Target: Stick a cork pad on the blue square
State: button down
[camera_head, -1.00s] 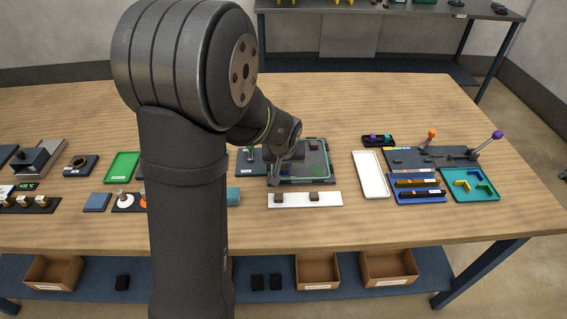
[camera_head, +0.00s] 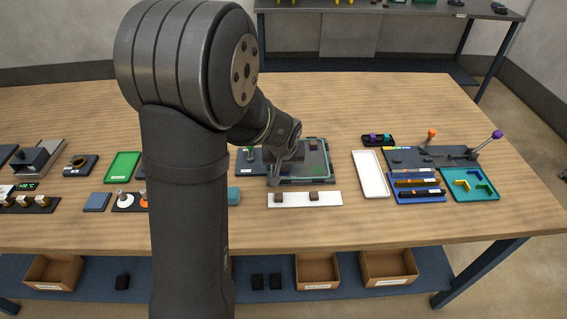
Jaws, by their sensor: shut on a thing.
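Two small brown cork pads, a left one (camera_head: 278,197) and a right one (camera_head: 314,196), sit on a white strip (camera_head: 328,199) near the front of the table. Behind the strip is a dark board with a green-edged clear panel (camera_head: 326,160). A small reddish-brown patch (camera_head: 315,170) shows at its right part; I cannot tell what it is. My gripper (camera_head: 274,181) points down at the board's left front part, behind the strip. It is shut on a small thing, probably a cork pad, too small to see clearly. I cannot make out a blue square on the board; my gripper and wrist hide part of it.
A white tray (camera_head: 371,174) stands right of the board, then a blue rack (camera_head: 416,187) and a teal tray (camera_head: 470,184). A teal block (camera_head: 234,196) is left of the strip. My arm blocks the table's left middle. The wood behind the board is clear.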

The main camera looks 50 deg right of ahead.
aim_at(284, 168)
jog(key=shift+a+f, duration=0.1)
jog(key=shift+f, duration=0.25)
dwell(0.9)
jog(key=c, duration=1.3)
grip_release()
jog(key=o, duration=0.4)
jog(key=shift+c, duration=0.2)
jog(key=shift+r, duration=3.6)
jog(key=shift+f, duration=3.5)
